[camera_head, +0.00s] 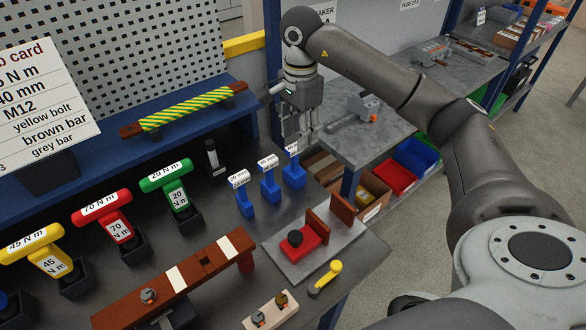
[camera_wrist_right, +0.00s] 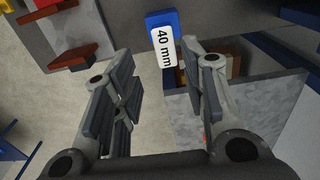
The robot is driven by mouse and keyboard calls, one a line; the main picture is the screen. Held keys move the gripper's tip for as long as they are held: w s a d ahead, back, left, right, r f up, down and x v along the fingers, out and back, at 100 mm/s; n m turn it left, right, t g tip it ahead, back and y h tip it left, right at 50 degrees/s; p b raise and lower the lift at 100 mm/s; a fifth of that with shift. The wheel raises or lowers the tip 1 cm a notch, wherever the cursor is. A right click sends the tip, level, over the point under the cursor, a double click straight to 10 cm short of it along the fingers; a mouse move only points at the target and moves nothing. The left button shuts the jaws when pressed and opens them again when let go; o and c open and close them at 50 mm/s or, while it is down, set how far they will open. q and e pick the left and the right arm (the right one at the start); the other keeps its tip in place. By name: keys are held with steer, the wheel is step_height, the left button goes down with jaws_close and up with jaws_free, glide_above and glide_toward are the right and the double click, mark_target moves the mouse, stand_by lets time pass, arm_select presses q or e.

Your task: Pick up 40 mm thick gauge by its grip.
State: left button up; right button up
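The 40 mm gauge (camera_wrist_right: 161,40) is a blue block with a white label reading "40 mm", at the top middle of the right wrist view. In the head view it appears to be the rightmost of three blue gauges (camera_head: 293,170) standing on the dark bench; its label is too small to read surely there. My right gripper (camera_head: 301,138) points down just above and behind that gauge. Its fingers (camera_wrist_right: 165,75) are apart, with the gauge's labelled top showing in the gap between them; no contact is visible. My left gripper is not in view.
Two other blue gauges (camera_head: 269,182) (camera_head: 243,196) stand close to the left. A grey plate (camera_head: 286,262) with a red block is in front. Green (camera_head: 172,176), red and yellow torque tools stand left. A grey side table (camera_head: 365,145) lies beyond, right.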

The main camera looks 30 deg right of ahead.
mark_target(295, 159)
step_height(295, 159, down, 4)
steer(key=shift+r+p, duration=0.25)
steer(key=shift+p, duration=0.05)
steer(key=f, duration=0.1)
steer(key=f+p, duration=0.1)
steer(key=f, duration=0.1)
steer(key=a+f+p, duration=0.1)
steer(key=shift+w+f, duration=0.3)
steer(key=shift+f, duration=0.05)
steer(key=shift+d+f, duration=0.1)
steer(key=shift+f, duration=0.35)
steer(key=shift+c, duration=0.3)
jaws_close()
